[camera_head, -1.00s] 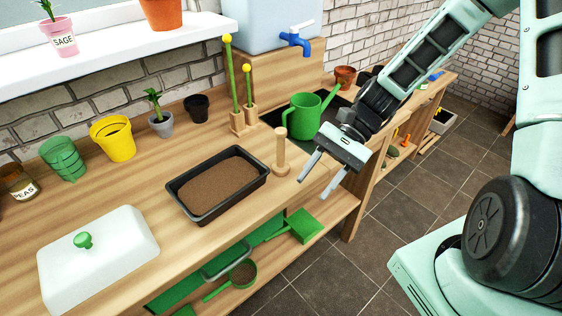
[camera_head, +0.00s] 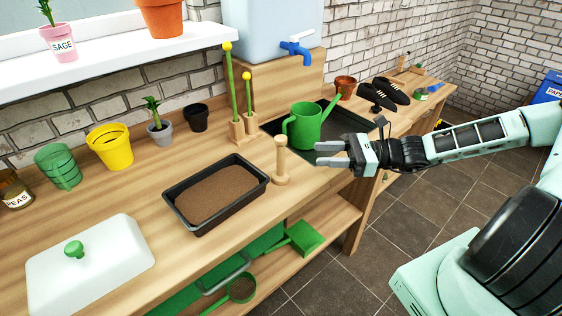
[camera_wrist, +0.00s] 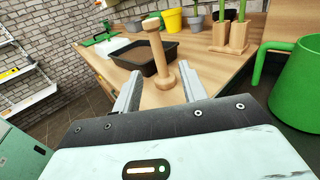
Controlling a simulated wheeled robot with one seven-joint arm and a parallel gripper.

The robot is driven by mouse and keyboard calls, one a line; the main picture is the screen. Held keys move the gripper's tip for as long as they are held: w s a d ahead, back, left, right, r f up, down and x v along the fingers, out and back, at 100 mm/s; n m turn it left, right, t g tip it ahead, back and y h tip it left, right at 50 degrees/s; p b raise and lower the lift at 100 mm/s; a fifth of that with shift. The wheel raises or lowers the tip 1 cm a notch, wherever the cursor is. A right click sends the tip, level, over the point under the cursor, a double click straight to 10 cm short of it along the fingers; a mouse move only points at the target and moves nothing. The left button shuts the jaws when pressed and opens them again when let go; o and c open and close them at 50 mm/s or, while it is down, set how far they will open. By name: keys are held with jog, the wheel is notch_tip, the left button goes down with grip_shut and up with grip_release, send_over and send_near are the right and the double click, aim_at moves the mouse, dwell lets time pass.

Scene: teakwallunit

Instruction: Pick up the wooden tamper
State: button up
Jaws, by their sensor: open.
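The wooden tamper (camera_head: 281,162) stands upright on the wooden bench, just right of the soil tray. It has a wide round base and a slim handle. My gripper (camera_head: 322,154) is open and empty, to the right of the tamper, with its fingers pointing left toward it. In the wrist view the tamper (camera_wrist: 158,50) stands beyond and between the two open fingers of my gripper (camera_wrist: 160,92), apart from both.
A black tray of soil (camera_head: 261,186) lies left of the tamper. A green watering can (camera_head: 304,128) stands behind my gripper by the dark sink. A white lidded box (camera_head: 110,265) is at the front left. A shelf with green tools (camera_head: 303,238) lies below.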

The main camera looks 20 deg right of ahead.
aim_at(281, 155)
jog(key=p+x, duration=0.1)
jog(key=x, duration=0.7)
jog(key=p+x, duration=0.1)
jog(key=x, duration=0.1)
jog(key=shift+s+a+r, duration=0.1)
jog(key=shift+s+a, duration=0.05)
jog(key=shift+s, duration=0.05)
jog(key=shift+w+a+p, duration=0.25)
jog(key=shift+a+p, duration=0.05)
jog(key=shift+a, duration=0.15)
grip_shut()
